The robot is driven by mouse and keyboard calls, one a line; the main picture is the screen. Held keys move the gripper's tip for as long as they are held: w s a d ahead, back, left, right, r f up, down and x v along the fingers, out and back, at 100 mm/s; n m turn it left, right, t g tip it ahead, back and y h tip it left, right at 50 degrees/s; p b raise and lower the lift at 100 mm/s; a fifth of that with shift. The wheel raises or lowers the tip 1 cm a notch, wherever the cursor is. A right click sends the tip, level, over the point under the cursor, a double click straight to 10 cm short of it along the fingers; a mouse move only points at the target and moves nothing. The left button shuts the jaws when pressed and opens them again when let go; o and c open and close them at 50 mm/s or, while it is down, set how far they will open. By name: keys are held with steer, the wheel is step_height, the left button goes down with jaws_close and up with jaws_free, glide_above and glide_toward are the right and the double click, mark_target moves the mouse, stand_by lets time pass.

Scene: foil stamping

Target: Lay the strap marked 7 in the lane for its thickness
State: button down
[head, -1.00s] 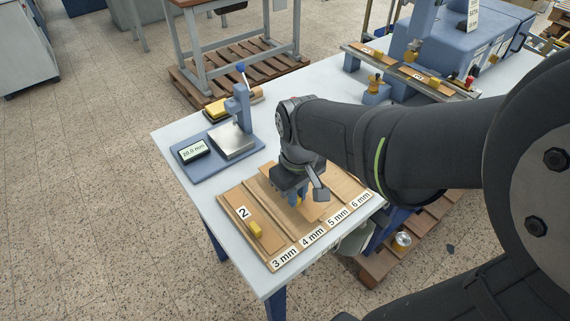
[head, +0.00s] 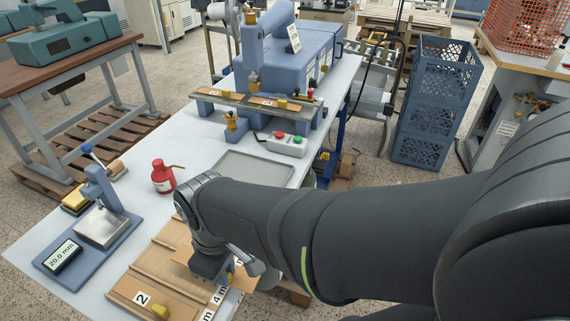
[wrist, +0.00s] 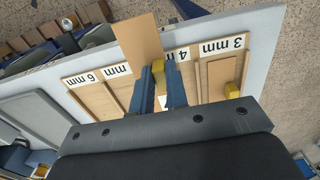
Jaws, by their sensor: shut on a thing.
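My gripper (head: 228,278) is shut on the yellow grip block (wrist: 158,72) of a tan strap (wrist: 140,40). The strap sticks out past the labelled edge of the lane board (head: 150,268) and covers part of the labels in the wrist view. Its number cannot be read. The gripper is over the board around the 4 mm and 5 mm lanes; whether the strap touches the board I cannot tell. The 4 mm label (wrist: 176,54) and the 6 mm label (wrist: 83,77) show. The strap marked 2 (head: 142,299) lies in the 3 mm lane.
A thickness gauge (head: 100,228) reading 20.0 mm stands left of the board. A red bottle (head: 162,178) and a grey tray (head: 255,168) are behind. The blue stamping machine (head: 300,65) stands farther back, with straps on its rail.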

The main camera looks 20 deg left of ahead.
steer(key=shift+r, duration=0.15)
steer(key=shift+d, duration=0.1)
steer(key=shift+d, duration=0.45)
steer(key=d, duration=0.9)
steer(key=shift+d, duration=0.2)
stand_by(0.7)
steer(key=shift+r, duration=0.1)
steer(key=shift+r, duration=1.9)
steer(key=shift+a, duration=0.1)
